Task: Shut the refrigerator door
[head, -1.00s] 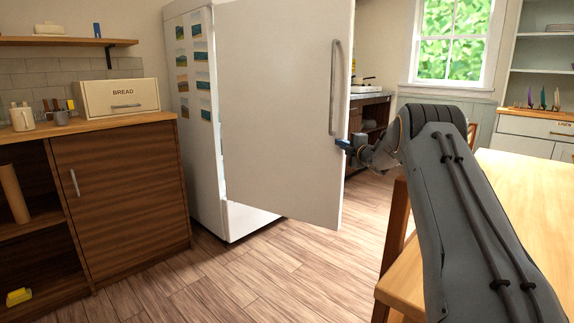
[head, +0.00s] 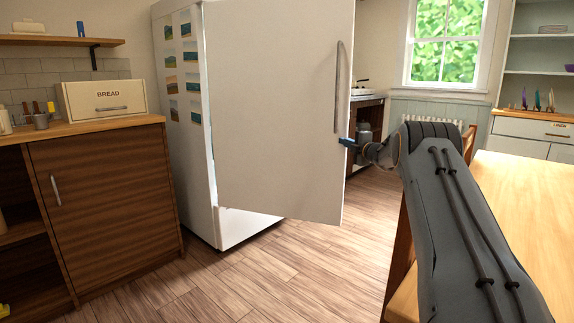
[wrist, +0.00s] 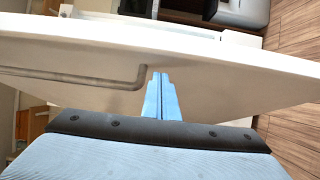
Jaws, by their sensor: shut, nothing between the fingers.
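The white refrigerator (head: 185,165) stands left of centre, with several small pictures on its side. Its door (head: 270,120) stands open, swung out toward me, with a long grey handle (head: 338,88) near its right edge. My gripper (head: 343,142) is at the door's right edge, just below the handle's lower end. In the wrist view the blue fingers (wrist: 159,80) are together and empty, with their tips at the door face (wrist: 215,75) beside the bent end of the handle (wrist: 100,77). I cannot tell for certain whether they touch the door.
A wooden cabinet (head: 105,205) with a bread box (head: 103,99) on top stands left of the refrigerator. A wooden table (head: 525,215) is at the right, close to my arm. The plank floor (head: 260,275) in front of the refrigerator is clear.

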